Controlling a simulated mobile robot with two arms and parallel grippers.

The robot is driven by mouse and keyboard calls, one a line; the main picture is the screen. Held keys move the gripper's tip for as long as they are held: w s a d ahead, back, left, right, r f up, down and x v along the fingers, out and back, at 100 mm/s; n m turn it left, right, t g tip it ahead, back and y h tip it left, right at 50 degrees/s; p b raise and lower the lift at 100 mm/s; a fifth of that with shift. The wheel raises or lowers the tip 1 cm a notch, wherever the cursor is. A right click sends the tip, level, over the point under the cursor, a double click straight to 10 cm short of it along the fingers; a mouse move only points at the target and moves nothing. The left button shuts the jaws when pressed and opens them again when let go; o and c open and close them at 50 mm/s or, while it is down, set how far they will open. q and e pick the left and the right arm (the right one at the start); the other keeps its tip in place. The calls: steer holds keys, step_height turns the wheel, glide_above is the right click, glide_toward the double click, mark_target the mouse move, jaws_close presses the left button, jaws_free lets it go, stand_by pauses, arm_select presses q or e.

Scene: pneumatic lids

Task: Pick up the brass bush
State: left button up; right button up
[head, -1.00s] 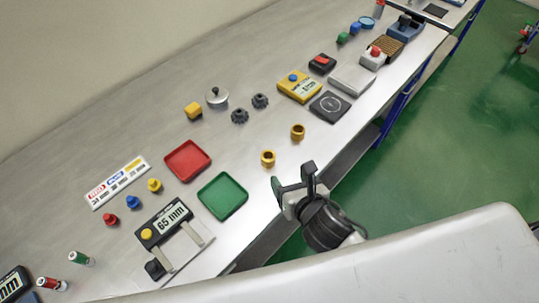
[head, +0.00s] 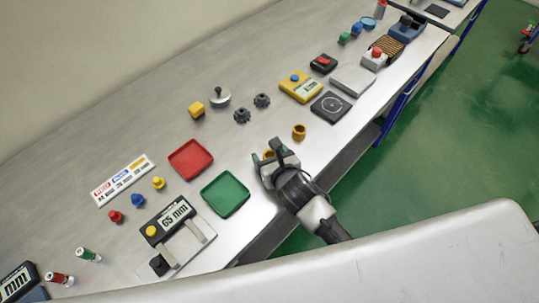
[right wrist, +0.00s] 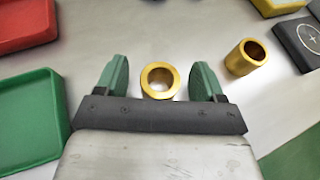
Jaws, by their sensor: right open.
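Two brass bushes stand on the bench. The nearer brass bush (right wrist: 160,81) stands upright between and slightly beyond the open fingers of my right gripper (right wrist: 160,82) in the right wrist view. In the head view this bush (head: 268,154) is mostly hidden by my right gripper (head: 268,156). The other brass bush (head: 299,132) stands farther to the right; it also shows in the right wrist view (right wrist: 246,57). My right gripper is open and empty, with green pads on either side of the nearer bush and no clear contact. My left gripper is not in view.
A green tray (head: 225,195) and a red tray (head: 190,159) lie left of my right gripper. Two dark gears (head: 242,116) stand behind. A black pad with a circle (head: 331,107) lies beyond the other bush. The bench's front edge runs close by my right arm.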

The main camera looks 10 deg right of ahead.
steer(key=shift+w+f, duration=0.1)
steer(key=shift+w, duration=0.1)
steer(key=shift+s, duration=0.1)
steer(key=shift+c, duration=0.9)
steer(key=c, duration=1)
steer(key=shift+o, duration=0.2)
